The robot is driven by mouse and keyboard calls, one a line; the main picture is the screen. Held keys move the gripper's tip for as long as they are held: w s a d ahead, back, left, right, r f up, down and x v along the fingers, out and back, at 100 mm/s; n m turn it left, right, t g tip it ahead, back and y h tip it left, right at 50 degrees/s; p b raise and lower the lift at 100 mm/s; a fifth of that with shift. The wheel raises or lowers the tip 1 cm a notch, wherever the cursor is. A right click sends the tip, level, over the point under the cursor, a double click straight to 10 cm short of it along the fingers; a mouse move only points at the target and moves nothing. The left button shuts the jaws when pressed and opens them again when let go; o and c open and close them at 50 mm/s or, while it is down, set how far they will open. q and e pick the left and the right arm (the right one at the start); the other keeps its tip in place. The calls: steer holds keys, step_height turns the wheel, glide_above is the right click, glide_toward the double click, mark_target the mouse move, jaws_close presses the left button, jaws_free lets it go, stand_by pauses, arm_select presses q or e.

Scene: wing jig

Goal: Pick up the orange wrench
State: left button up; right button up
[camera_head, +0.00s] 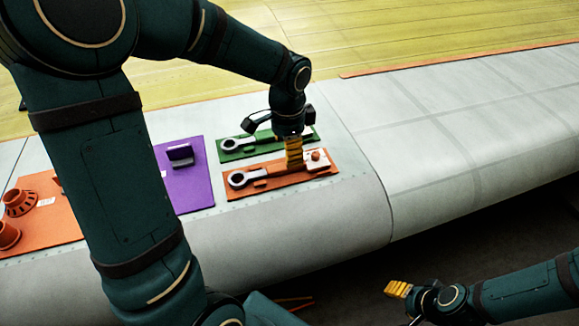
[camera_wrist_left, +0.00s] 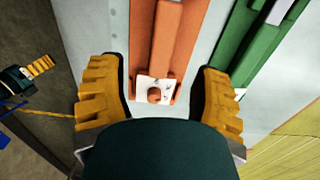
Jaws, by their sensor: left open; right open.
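The orange wrench (camera_head: 272,171) lies on an orange board (camera_head: 232,194) on the wing, its silver ring end to the left. My left gripper (camera_head: 293,152) is over the right part of the board and hides some of the wrench's handle. In the left wrist view, the open yellow fingers of my left gripper (camera_wrist_left: 160,100) stand either side of the orange board (camera_wrist_left: 190,40), with the orange handle (camera_wrist_left: 168,35) between and beyond them. Whether they touch anything is unclear. My right gripper (camera_head: 398,289) is open, low at the right, away from the wing.
A green board (camera_head: 226,156) with a similar wrench lies just behind the orange one. A purple board (camera_head: 185,190) and another orange board (camera_head: 55,220) with orange parts lie to the left. The white wing surface (camera_head: 450,130) to the right is clear.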

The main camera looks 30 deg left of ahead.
mark_target(279, 169)
arm_select(q)
steer(key=shift+w+f, duration=0.15)
steer(key=shift+f, duration=1.4)
steer(key=shift+w+f, duration=0.15)
steer(key=shift+f, duration=1.4)
steer(key=shift+d, duration=0.1)
jaws_close()
